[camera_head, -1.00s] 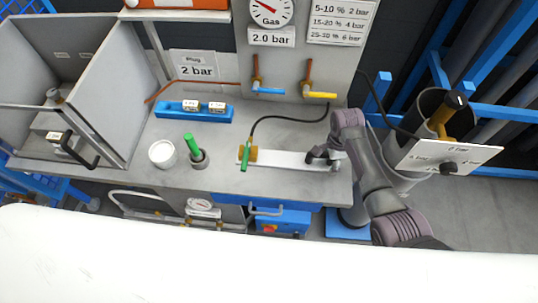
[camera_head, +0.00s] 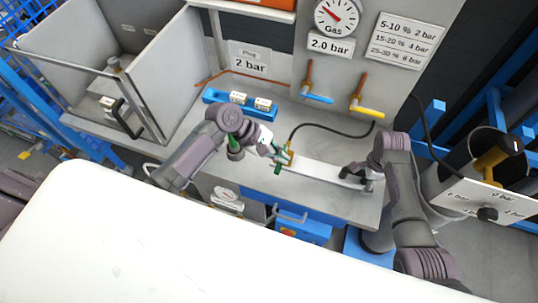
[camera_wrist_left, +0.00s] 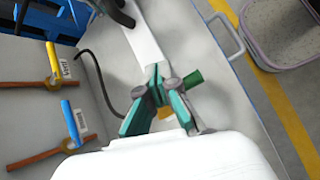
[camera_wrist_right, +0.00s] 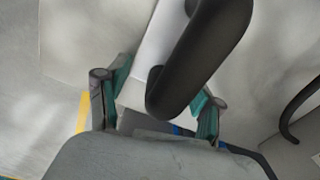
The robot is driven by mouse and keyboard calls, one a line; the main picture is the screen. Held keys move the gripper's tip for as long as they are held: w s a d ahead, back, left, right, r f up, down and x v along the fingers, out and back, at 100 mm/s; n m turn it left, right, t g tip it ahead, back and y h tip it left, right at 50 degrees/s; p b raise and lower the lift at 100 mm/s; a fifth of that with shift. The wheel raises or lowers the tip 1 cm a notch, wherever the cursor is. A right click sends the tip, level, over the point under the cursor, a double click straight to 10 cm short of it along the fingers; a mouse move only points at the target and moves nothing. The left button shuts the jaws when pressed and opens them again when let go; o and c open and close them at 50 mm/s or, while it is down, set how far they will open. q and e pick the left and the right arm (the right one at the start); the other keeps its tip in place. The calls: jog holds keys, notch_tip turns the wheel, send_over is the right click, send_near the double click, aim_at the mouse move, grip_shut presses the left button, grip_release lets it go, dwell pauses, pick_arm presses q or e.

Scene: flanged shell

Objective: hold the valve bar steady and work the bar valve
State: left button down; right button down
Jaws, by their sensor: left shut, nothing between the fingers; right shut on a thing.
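The pale valve bar (camera_head: 318,172) lies on the grey bench, with a brass valve and green handle (camera_head: 278,169) at its left end. My left gripper (camera_head: 280,155) is at that valve, its fingertips closed together. In the left wrist view the green handle (camera_wrist_left: 193,78) sticks out beside the closed fingertips (camera_wrist_left: 157,75), and brass shows between the fingers lower down. My right gripper (camera_head: 362,174) is shut at the bar's right end. In the right wrist view the bar (camera_wrist_right: 152,60) lies between its fingers, and a black curved handle (camera_wrist_right: 200,55) hides part of it.
A black hose (camera_head: 330,130) curves behind the bar. A blue rack (camera_head: 225,98) stands behind my left arm. Blue (camera_head: 318,98) and yellow (camera_head: 367,111) wall taps are at the back. A pressure plate (camera_head: 470,200) is at the right. A glove-box-like enclosure (camera_head: 75,50) stands left.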

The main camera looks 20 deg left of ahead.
pick_arm(q)
jog(key=w+a+r+n, duration=0.1)
jog(key=w+a+r, duration=0.2)
jog(key=r, duration=0.2)
pick_arm(e)
jog(key=shift+s+a, duration=0.1)
jog(key=shift+a, duration=0.1)
pick_arm(q)
jog(key=s+a+n+g, duration=0.1)
jog(key=s+a+n, duration=0.1)
jog(key=a, duration=0.5)
jog(key=shift+a+f+n+g, duration=0.2)
jog(key=shift+f+n+g, duration=0.2)
jog(key=shift+f+n, duration=0.1)
pick_arm(e)
jog(key=shift+d, duration=0.1)
pick_arm(q)
jog(key=shift+s, duration=0.1)
jog(key=x, duration=1)
jog(key=shift+a+f, duration=0.1)
jog(key=shift+f, duration=0.05)
